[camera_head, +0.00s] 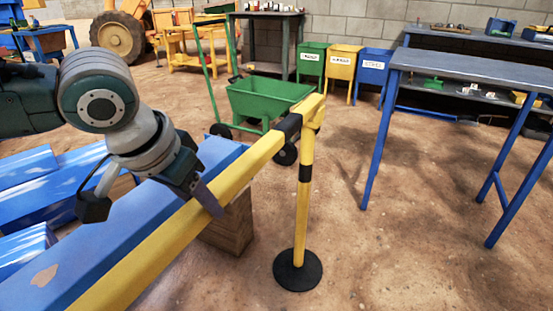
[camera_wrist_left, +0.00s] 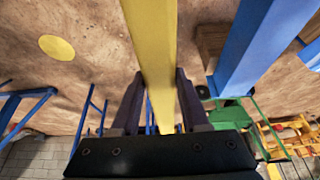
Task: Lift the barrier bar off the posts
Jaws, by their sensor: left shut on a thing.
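The yellow barrier bar (camera_head: 160,249) runs from the bottom left up to the right, with a black band near its far end. That far end is at the top of a yellow post (camera_head: 304,215) with a black band and a round black base. Whether it rests on the post or sits just above it, I cannot tell. My left gripper (camera_head: 206,197) is shut on the bar short of the far end. In the left wrist view the bar (camera_wrist_left: 152,50) passes between both fingers (camera_wrist_left: 158,108). The other post and my right gripper are out of view.
Blue beams (camera_head: 120,225) lie beside the bar, with a wooden block (camera_head: 232,225) under one end. A green cart (camera_head: 265,98) stands behind the post. A blue-legged table (camera_head: 470,72) is at right. The dirt floor right of the post is open.

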